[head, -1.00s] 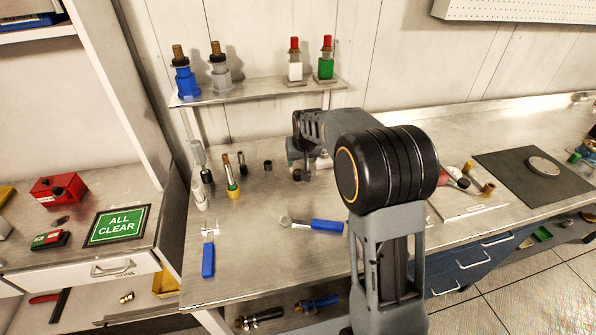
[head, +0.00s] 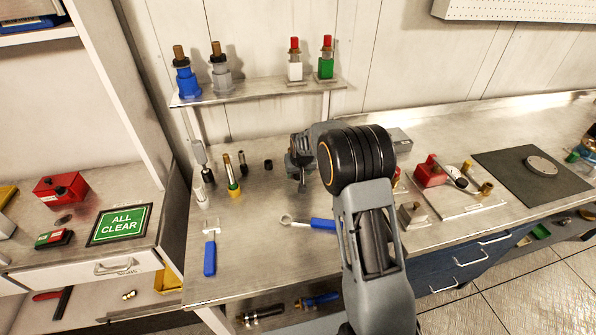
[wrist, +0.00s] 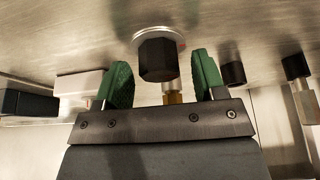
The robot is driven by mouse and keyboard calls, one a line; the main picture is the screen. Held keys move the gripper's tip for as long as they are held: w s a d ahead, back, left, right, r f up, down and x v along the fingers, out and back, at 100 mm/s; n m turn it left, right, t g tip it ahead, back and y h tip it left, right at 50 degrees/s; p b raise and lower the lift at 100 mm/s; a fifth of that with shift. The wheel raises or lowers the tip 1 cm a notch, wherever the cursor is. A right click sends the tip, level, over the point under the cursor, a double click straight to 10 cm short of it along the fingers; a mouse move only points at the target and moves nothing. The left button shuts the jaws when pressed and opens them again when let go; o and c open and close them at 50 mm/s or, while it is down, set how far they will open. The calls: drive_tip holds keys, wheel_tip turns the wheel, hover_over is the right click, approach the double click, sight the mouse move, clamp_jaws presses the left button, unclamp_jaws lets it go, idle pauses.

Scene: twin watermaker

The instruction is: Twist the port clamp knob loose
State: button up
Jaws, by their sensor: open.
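A black hex knob on a round metal base (wrist: 158,58) shows in the wrist view, standing on the bench; it looks like the port clamp knob. My gripper (wrist: 161,82) is open, with one green finger to the left of the knob and one to the right. Gaps show between the knob and both fingers. In the head view my gripper (head: 301,183) is low over the middle of the bench, and I cannot make out the knob there.
Beyond the knob are a short brass piece (wrist: 173,97), a black cylinder (wrist: 232,73) and a white block (wrist: 82,84). In the head view, blue-handled tools (head: 210,256) lie on the front of the bench (head: 262,235). Bottles (head: 232,180) stand left of my gripper.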

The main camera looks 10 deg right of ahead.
drive_tip(key=shift+c, duration=0.5)
drive_tip(key=c, duration=0.8)
drive_tip(key=shift+b, duration=0.35)
drive_tip(key=n+b, duration=0.1)
drive_tip(key=n+y+b, duration=0.1)
drive_tip(key=b, duration=0.1)
drive_tip(key=n+b, duration=0.1)
drive_tip(key=n, duration=0.1)
drive_tip(key=shift+d+f+y, duration=0.1)
drive_tip(key=shift+f+y, duration=0.15)
drive_tip(key=shift+y, duration=0.05)
drive_tip(key=n+b, duration=0.2)
drive_tip(key=n+g+y+b, duration=0.1)
drive_tip(key=n+b, duration=0.1)
drive_tip(key=shift+r+n+y, duration=0.1)
drive_tip(key=shift+n+y, duration=0.2)
drive_tip(key=n+g, duration=0.1)
drive_tip(key=n, duration=0.1)
drive_tip(key=n+y+b, duration=0.1)
drive_tip(key=n, duration=0.1)
drive_tip(key=shift+w+d+r+n+g, duration=0.1)
drive_tip(key=shift+r+n+g, duration=0.05)
drive_tip(key=shift+n+g, duration=0.2)
drive_tip(key=shift+n+g+p, duration=0.5)
drive_tip(key=shift+n+g, duration=0.45)
drive_tip(key=shift+n, duration=1.3)
